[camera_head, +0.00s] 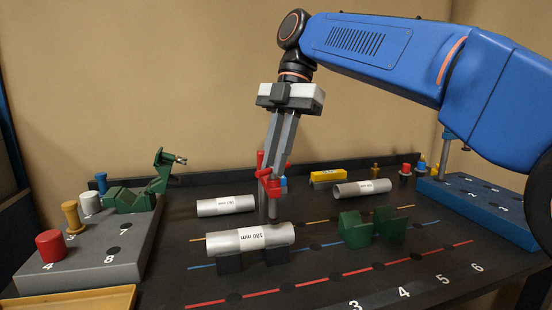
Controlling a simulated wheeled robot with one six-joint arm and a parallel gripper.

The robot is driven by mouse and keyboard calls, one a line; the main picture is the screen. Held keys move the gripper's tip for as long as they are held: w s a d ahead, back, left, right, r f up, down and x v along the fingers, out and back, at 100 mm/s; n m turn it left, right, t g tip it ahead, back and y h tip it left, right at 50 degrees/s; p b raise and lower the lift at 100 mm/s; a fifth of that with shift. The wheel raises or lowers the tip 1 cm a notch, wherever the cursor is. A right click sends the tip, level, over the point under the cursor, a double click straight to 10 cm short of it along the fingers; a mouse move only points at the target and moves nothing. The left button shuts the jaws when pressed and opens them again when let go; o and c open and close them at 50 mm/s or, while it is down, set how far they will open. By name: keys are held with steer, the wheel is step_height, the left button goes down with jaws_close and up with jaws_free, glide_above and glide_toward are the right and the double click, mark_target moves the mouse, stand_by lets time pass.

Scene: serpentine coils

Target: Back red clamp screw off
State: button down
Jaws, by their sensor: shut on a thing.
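My gripper (271,172) reaches down in the middle of the bench, its long grey fingers shut around red parts of the red clamp screw (272,183). The red parts show beside and below the fingertips, at the top of a grey upright post (263,208). The fingers cover much of the screw, so its thread and how far it is turned are hidden. A silver cylinder (280,233) labelled 180 mm lies on dark supports (230,263) in front of the post. Whether the post touches the cylinder is unclear.
Two more silver cylinders (226,205) (361,188) lie behind. Green V-shaped blocks (354,230) stand to the right, a yellow block (328,176) behind. A grey numbered tray (125,262) with pegs and a green clamp (130,200) is left; a blue numbered tray (470,200) is right.

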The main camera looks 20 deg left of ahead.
steer(key=shift+a+n, duration=0.1)
steer(key=shift+n, duration=0.4)
steer(key=shift+h, duration=0.3)
steer(key=c, duration=1.7)
jaws_free()
